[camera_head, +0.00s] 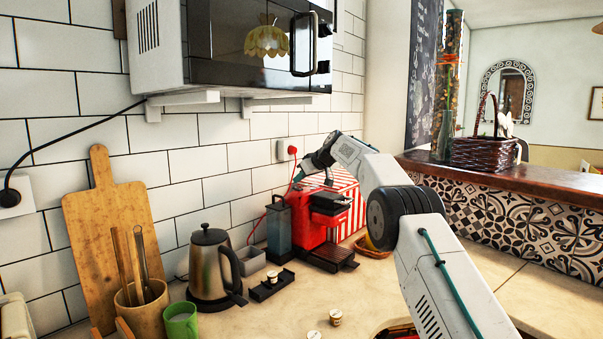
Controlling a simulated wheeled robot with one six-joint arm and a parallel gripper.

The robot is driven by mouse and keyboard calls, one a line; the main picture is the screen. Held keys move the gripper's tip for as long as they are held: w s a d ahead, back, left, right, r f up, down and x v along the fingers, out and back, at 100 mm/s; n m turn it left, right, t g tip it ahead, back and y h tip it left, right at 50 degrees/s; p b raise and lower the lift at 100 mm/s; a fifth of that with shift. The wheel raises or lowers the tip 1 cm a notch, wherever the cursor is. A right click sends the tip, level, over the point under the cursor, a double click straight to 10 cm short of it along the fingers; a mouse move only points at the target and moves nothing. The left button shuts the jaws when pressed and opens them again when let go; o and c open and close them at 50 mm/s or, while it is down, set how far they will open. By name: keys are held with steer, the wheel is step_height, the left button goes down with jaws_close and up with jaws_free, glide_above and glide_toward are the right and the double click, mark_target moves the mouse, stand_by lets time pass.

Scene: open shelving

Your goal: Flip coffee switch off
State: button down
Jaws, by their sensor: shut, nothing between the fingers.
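The red coffee machine (314,222) stands on the counter against the tiled wall, with a dark spout and a drip tray at its front. A dark water tank (279,228) is at its left side. My arm reaches in from the lower right and bends down over the machine. My gripper (302,171) is small in view, above the back top of the machine. It is shut and holds nothing. I cannot tell whether it touches the machine. I cannot make out the coffee switch or its position.
A steel kettle (209,269), green mug (181,322), utensil pot (142,306) and cutting board (114,228) stand to the left. A microwave (235,48) hangs above. A red plug (291,150) is in the wall behind the machine. A red-striped box (346,199) stands beside it.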

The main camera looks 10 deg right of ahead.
steer(key=shift+a+f, duration=0.1)
steer(key=shift+f, duration=0.65)
steer(key=shift+w+f, duration=0.15)
steer(key=shift+f, duration=0.1)
steer(key=shift+w+a, duration=0.1)
steer(key=shift+w+a+r, duration=0.25)
steer(key=shift+w+a, duration=0.2)
steer(key=shift+w, duration=0.05)
steer(key=shift+d+r, duration=0.1)
steer(key=v, duration=0.7)
steer(key=shift+s+r, duration=0.2)
steer(key=shift+s, duration=0.05)
